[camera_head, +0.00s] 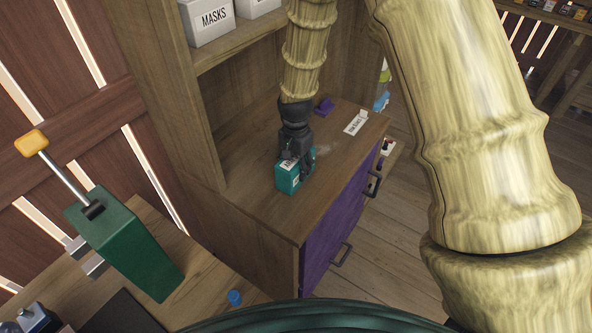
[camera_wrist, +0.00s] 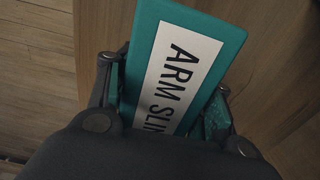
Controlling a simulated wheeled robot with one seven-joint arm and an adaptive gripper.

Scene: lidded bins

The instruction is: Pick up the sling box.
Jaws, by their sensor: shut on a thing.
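The sling box (camera_head: 288,180) is a teal box on the wooden cabinet top, below my gripper (camera_head: 296,167). In the wrist view the sling box (camera_wrist: 196,30) fills the middle, with a white label reading "ARM SLIN" and the rest cut off. My gripper (camera_wrist: 165,115) has a finger on each side of the box and is shut on it. The box's lower part is hidden by the gripper body in the wrist view. I cannot tell whether the box still touches the cabinet top.
The cabinet (camera_head: 262,215) has purple fronts with dark handles. A purple object (camera_head: 324,106) and a white labelled card (camera_head: 356,122) lie behind the gripper. A "MASKS" bin (camera_head: 207,20) stands on the shelf above. A green clamp-like tool (camera_head: 125,245) is at the lower left.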

